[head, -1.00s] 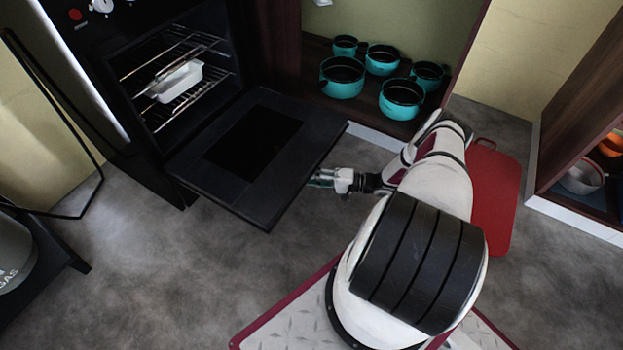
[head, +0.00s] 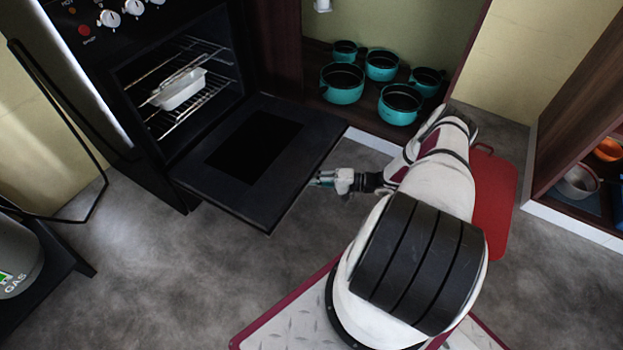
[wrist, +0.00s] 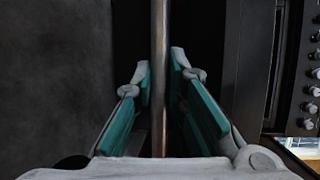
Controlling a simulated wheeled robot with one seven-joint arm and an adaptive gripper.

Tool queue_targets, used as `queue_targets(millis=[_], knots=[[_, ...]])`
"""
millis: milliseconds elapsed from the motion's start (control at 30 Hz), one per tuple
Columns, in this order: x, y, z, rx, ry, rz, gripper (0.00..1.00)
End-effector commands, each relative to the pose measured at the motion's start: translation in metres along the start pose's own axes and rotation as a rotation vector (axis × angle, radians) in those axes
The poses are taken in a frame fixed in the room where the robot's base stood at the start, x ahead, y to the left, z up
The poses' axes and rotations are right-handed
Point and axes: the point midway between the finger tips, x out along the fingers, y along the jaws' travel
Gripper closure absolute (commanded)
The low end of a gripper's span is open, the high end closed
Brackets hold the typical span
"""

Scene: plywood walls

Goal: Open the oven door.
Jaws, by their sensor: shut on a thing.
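The oven (head: 103,60) is black and stands at the upper left in the head view. Its door (head: 190,172) is folded down, about level, with the cavity open to view. My gripper (head: 318,180) is at the door's outer edge, on the right side. In the wrist view a metal bar, the door handle (wrist: 159,35), runs between the two teal-padded fingers of my gripper (wrist: 159,75). The fingers are shut on this handle. In the head view the handle is hidden behind the door.
A white dish (head: 182,92) sits on a wire rack inside the oven. Several teal pots (head: 343,84) stand in an open cupboard. A red board (head: 492,200) lies right of my arm. A gas cylinder (head: 15,255) is at the left. The floor below the door is clear.

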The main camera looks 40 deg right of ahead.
Motion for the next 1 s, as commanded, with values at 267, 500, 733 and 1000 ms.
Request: queue_targets(millis=[267,500,733,1000], knots=[[-0.002,-0.035,0.000,0.022,-0.001,0.054,1.00],[-0.003,-0.043,0.001,0.033,-0.001,0.079,1.00],[-0.003,-0.041,0.001,0.034,0.000,0.081,1.00],[-0.003,-0.041,0.001,0.034,0.000,0.083,0.67]])
